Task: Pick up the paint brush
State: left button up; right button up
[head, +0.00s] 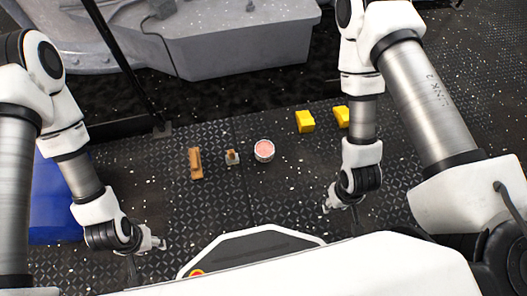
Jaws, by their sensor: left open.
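A small brown and pale piece (232,157) on the dark patterned deck looks like the paint brush, but it is too small to be sure. A longer orange-brown wooden piece (195,163) lies just to its left. My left gripper (158,243) is open and empty, low at the left, nearer to me than both pieces and apart from them. My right gripper (331,202) is to the right of them, near the deck; its fingers are too small and partly hidden to read.
A white cup with a pink top (264,150) stands right of the small piece. Two yellow blocks (305,121) sit farther right, the second partly behind my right arm. A blue object (50,200) is at the left. A large grey structure (235,45) stands behind.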

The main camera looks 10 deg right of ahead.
aim_at(232, 158)
jog(key=i+j+z, duration=0.15)
jog(key=z, duration=0.25)
jog(key=i+j+z, duration=0.1)
jog(key=j+z, duration=0.65)
